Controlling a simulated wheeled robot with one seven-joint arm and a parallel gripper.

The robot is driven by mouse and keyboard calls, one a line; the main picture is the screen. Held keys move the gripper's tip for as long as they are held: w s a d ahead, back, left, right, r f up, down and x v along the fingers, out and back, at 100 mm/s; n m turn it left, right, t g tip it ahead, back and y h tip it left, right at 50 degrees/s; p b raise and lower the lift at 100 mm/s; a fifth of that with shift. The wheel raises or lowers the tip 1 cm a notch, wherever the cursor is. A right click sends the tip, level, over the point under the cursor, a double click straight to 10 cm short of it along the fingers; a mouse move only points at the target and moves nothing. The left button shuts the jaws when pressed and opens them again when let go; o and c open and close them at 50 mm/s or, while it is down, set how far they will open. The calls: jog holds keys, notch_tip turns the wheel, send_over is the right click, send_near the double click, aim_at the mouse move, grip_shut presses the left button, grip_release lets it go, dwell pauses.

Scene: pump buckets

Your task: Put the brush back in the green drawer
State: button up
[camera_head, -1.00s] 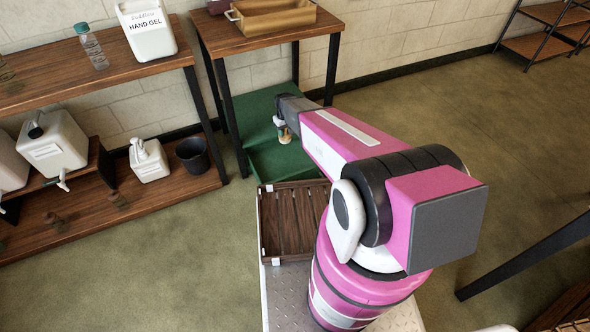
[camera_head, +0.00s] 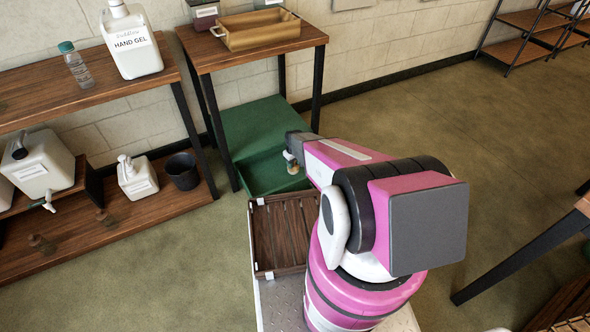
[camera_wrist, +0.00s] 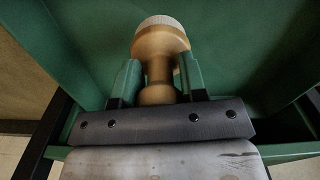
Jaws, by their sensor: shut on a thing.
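The green drawer (camera_head: 273,172) is pulled out under the small wooden table, with a green cabinet top behind it. My gripper (camera_head: 291,158) is over the drawer in the head view, pointing down. In the wrist view my gripper (camera_wrist: 158,82) is shut on the brush (camera_wrist: 161,42), with one green-padded finger on each side of its narrow neck. The brush has a tan wooden handle and a pale round end. Green drawer walls (camera_wrist: 235,50) surround it in the wrist view. I cannot tell whether the brush touches the drawer floor.
The small wooden table (camera_head: 245,53) above holds a tan tray (camera_head: 255,30). A slatted dark wooden tray (camera_head: 284,233) sits on my base, in front of the drawer. A shelf at left holds a hand gel container (camera_head: 132,42) and a black bucket (camera_head: 182,171).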

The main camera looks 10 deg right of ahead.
aim_at(295, 165)
jog(key=shift+d+f, duration=0.35)
jog(key=shift+d, duration=0.15)
jog(key=shift+f, duration=1.95)
jog(key=shift+f, duration=0.2)
jog(key=o, duration=0.9)
jog(key=shift+r, duration=0.2)
notch_tip(295, 165, up, 12)
jog(key=shift+s, duration=0.1)
jog(key=s+r+m, duration=0.1)
jog(key=s+r, duration=0.6)
jog(key=r, duration=0.3)
jog(key=s+r+m, duration=0.2)
jog(key=s+r, duration=0.5)
jog(key=r, duration=0.2)
jog(key=s+r+m, duration=0.2)
jog(key=s+r, duration=0.5)
jog(key=r, duration=0.3)
jog(key=shift+s+d+r, duration=0.1)
jog(key=shift+d+r, duration=0.15)
jog(key=shift+r, duration=0.05)
